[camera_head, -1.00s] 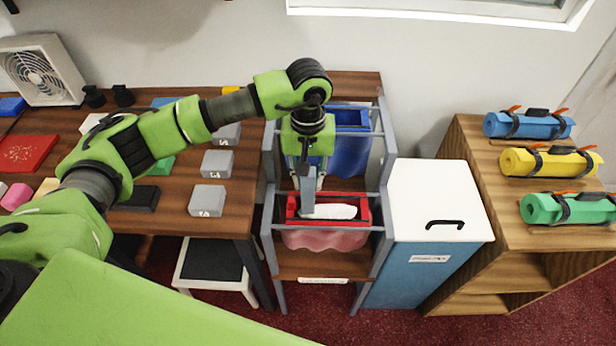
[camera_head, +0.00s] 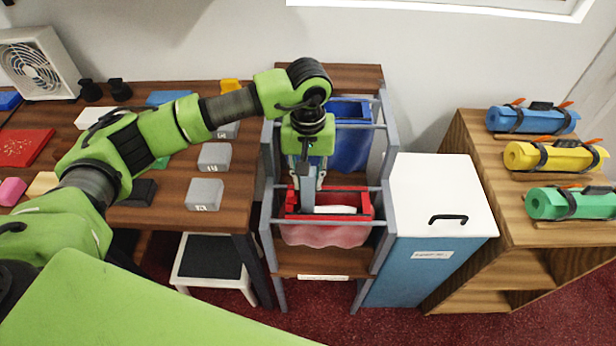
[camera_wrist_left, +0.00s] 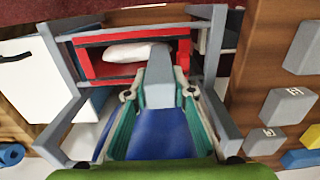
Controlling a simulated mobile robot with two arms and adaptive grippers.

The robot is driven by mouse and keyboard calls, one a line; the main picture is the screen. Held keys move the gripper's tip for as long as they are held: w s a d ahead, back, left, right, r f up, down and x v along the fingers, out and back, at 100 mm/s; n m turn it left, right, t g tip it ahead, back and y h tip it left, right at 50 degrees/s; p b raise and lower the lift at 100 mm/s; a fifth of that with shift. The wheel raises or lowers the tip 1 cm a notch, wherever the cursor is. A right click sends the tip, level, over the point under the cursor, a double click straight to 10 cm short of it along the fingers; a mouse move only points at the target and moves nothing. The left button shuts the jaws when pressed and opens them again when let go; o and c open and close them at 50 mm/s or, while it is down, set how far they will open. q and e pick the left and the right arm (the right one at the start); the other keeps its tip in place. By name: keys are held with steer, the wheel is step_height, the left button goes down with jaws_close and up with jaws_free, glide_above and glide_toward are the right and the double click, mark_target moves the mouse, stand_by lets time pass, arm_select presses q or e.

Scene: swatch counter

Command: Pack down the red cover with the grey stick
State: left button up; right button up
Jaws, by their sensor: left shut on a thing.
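The red cover (camera_head: 356,190) is a red rectangular rim with a pink, translucent bag hanging below, in the front part of a grey-framed rack. A white bundle (camera_head: 335,210) lies inside the rim; it also shows in the left wrist view (camera_wrist_left: 136,52). My left gripper (camera_head: 307,180) points down over the rim's left part, shut on the grey stick (camera_head: 308,198). In the left wrist view the stick (camera_wrist_left: 160,66) stands out between the fingers, its end at the red opening beside the white bundle. Whether it touches the bundle is unclear. My right gripper is out of view.
Grey rack bars (camera_head: 383,225) surround the opening closely. A blue bag (camera_head: 350,145) hangs behind. A white-lidded blue bin (camera_head: 440,195) stands right, and a wooden table with grey blocks (camera_head: 205,194) left.

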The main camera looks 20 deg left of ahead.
arm_select(q)
steer(key=shift+r+p, duration=2.1)
steer(key=shift+r, duration=3.4)
